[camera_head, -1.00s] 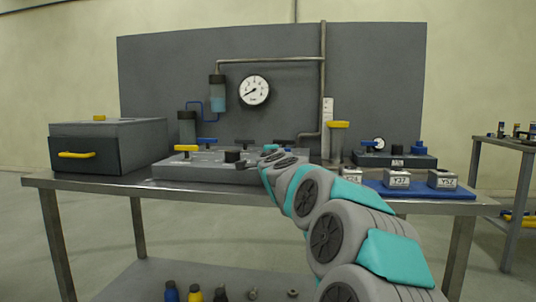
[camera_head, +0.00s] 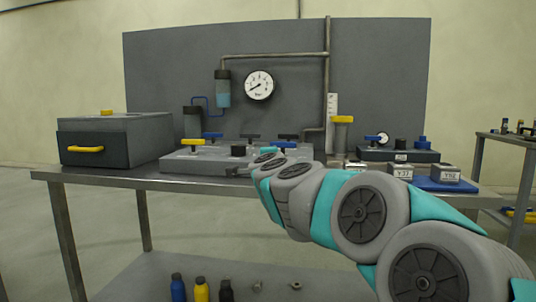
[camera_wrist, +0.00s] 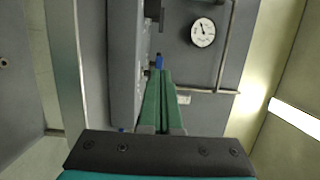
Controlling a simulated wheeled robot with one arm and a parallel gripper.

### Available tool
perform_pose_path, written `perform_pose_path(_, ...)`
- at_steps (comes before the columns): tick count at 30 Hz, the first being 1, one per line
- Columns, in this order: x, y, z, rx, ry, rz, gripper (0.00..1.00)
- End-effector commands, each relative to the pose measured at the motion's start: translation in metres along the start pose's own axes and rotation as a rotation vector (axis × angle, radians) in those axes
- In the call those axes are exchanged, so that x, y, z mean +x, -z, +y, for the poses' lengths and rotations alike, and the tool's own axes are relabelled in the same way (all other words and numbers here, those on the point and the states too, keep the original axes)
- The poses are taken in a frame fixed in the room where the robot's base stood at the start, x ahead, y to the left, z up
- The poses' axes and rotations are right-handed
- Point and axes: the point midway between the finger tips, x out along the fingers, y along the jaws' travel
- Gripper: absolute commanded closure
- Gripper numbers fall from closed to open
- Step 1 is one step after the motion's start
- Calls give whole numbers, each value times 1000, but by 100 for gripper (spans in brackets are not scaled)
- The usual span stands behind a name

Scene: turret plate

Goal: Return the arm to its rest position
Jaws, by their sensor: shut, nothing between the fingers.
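My gripper (camera_wrist: 162,80) shows in the wrist view as two green fingers closed together, with nothing between them. Its fingertips appear close to a blue part (camera_wrist: 158,62) in that view; I cannot tell whether they touch. In the head view my arm reaches from the lower right toward the grey turret plate (camera_head: 180,163) on the bench, and the fingers are hard to make out there. The plate carries yellow, blue and black handles, and my arm hides part of its right side.
The steel bench (camera_head: 110,176) holds a grey drawer box (camera_head: 135,130) at left and a blue mat (camera_head: 450,186) with labelled blocks at right. A back panel (camera_head: 390,80) carries a gauge (camera_head: 259,86) and pipes. Bottles (camera_head: 201,290) stand on the lower shelf. A side table (camera_head: 510,138) is at right.

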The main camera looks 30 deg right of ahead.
Motion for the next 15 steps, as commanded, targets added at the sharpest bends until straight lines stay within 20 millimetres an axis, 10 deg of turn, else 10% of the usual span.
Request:
perform_pose_path(10,-8,-3,-1,-4,1,-6,100)
perform_pose_path(15,-23,-47,6,-100,-15,-132,100)
